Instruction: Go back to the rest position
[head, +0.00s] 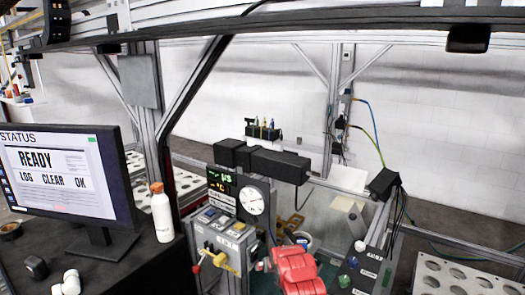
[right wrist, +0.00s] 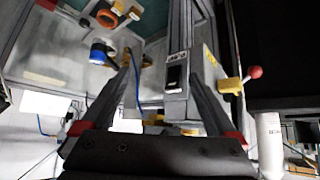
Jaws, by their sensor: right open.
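My right gripper (right wrist: 160,70) shows in the right wrist view, its two dark fingers spread apart with nothing between the tips. A grey control box (right wrist: 177,100) with a black switch stands beyond and close to the right finger; I cannot tell whether they touch. A yellow lever with a red ball (right wrist: 254,72) sticks out from the box's right side. In the head view I cannot make out the right gripper's fingers. My left gripper is not in view.
In the head view, a monitor (head: 62,170) reading READY and a white bottle (head: 161,213) stand at left. The control box (head: 215,238), a round dial (head: 252,201) and a black gantry unit (head: 262,160) are near the middle. A panel with coloured buttons (head: 358,262) is at right.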

